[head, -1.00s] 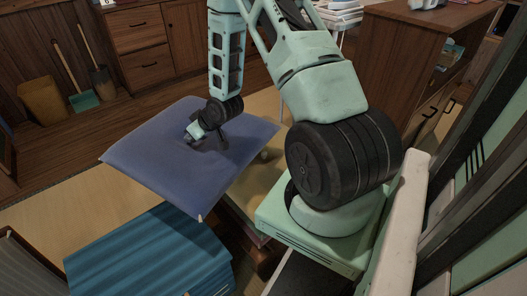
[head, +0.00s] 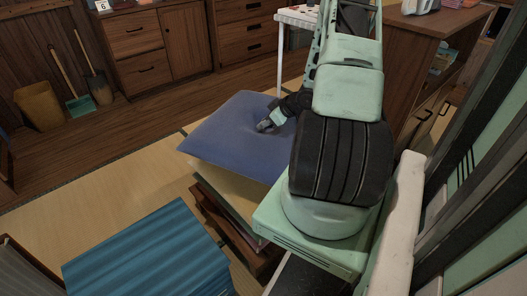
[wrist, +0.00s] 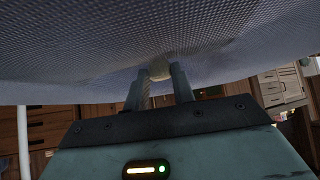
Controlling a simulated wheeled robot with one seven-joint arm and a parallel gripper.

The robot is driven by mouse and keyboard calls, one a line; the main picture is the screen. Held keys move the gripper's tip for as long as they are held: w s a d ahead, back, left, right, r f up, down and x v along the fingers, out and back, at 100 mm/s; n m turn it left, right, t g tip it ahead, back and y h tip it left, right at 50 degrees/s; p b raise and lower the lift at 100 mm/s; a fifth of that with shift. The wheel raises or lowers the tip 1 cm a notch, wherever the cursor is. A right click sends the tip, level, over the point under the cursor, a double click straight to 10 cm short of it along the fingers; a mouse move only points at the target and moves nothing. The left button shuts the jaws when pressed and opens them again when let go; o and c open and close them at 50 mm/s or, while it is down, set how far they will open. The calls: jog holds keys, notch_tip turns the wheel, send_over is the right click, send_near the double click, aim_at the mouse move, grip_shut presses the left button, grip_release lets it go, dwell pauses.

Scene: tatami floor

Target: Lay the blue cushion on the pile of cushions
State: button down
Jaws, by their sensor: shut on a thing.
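The blue cushion (head: 230,140) is flat and square, in the middle of the head view. My gripper (head: 266,125) is at its upper face near the right part and is shut on it. In the wrist view the cushion (wrist: 90,50) fills the top, and the fingertips (wrist: 165,76) close on a pale tuft at its middle. Below the cushion, a beige layered stack (head: 232,188) shows at its front edge, perhaps the pile of cushions. The cushion hides most of it, and I cannot tell whether they touch.
A teal striped block (head: 145,250) stands at the front left. Dark wooden edges (head: 225,222) show under the beige stack. A wooden cabinet (head: 430,60) stands at the right. Tatami floor (head: 110,195) is clear at the left. A broom and dustpan lean by the back wall.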

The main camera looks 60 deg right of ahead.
notch_tip(320, 180, down, 9)
jog(key=b, duration=0.3)
jog(key=shift+w, duration=0.1)
jog(key=shift+f, duration=0.2)
jog(key=c, duration=1.2)
grip_release()
jog(key=shift+o, duration=0.2)
